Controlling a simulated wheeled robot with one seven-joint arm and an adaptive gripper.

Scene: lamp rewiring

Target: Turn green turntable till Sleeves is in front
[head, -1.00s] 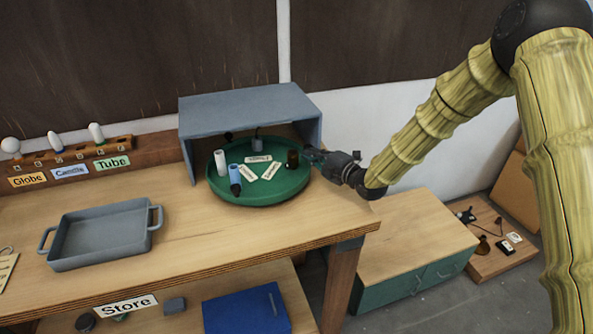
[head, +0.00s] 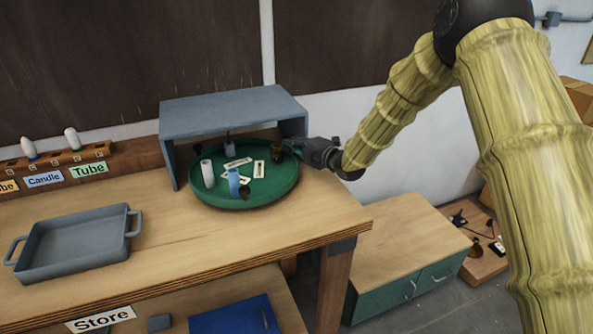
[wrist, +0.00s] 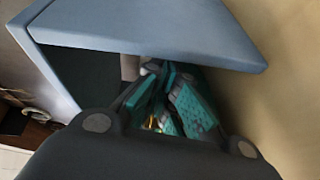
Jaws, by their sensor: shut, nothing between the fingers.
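The green turntable (head: 282,186) sits on the bench, partly under a grey-blue hood. On it stand a white cylinder (head: 207,174), a blue cylinder (head: 233,182), a small dark item (head: 244,192) near the front rim and a dark brown jar (head: 277,153) at the right. White labels (head: 258,169) lie around its middle; their words are too small to read. My gripper (head: 297,148) is at the turntable's right rear edge, close to the brown jar; I cannot tell if it touches. In the wrist view its teal fingers (wrist: 172,104) are together and empty, beneath the hood edge.
The hood (head: 235,108) covers the turntable's rear, its right wall near my gripper. A grey tray (head: 75,245) stands on the left of the bench. A bulb rack (head: 85,155) is behind it. The bench front is clear. A low cabinet (head: 415,250) stands to the right.

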